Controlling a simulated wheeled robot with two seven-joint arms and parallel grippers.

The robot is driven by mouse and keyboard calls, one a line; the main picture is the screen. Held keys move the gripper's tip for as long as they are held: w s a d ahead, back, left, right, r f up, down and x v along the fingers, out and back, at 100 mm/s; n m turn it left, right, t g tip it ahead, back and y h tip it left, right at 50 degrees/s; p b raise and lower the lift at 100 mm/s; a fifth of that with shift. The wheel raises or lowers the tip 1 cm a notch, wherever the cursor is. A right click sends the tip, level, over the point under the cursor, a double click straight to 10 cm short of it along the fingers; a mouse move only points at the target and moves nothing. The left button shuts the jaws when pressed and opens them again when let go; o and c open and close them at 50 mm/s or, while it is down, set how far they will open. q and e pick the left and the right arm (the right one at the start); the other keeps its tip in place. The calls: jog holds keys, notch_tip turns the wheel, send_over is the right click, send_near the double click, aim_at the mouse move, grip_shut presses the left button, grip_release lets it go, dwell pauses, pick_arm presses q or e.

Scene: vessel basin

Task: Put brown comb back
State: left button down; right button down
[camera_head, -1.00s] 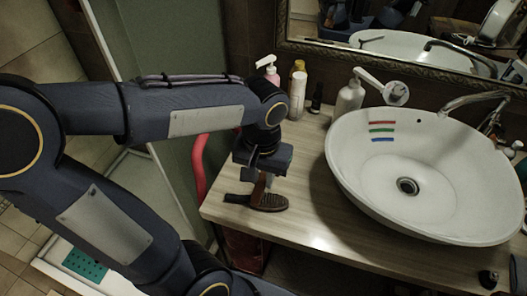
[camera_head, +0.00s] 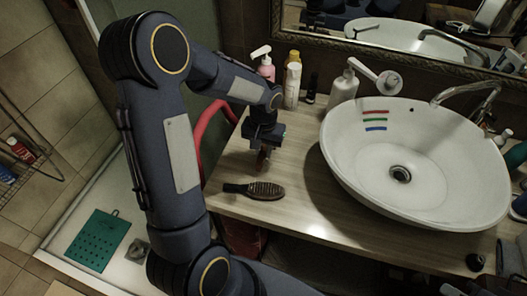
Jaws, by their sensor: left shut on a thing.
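My left gripper (camera_head: 263,152) is above the counter left of the basin, pointing down. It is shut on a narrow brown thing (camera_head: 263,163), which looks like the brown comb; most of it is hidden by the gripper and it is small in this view. A dark hairbrush (camera_head: 264,190) with brown bristles lies flat on the counter, just in front of and below the gripper, apart from it. My right gripper is not in view.
The white basin (camera_head: 338,165) stands to the right. A pink pump bottle (camera_head: 266,70), a white bottle (camera_head: 291,90), a small dark bottle (camera_head: 312,88) and a white dispenser (camera_head: 343,89) line the back. The counter (camera_head: 290,205) between hairbrush and basin is clear.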

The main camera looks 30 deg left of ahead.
pick_arm(q)
jog(key=shift+f, duration=0.9)
jog(key=shift+f, duration=0.25)
jog(key=c, duration=1.3)
grip_release()
jog(key=shift+r, duration=0.1)
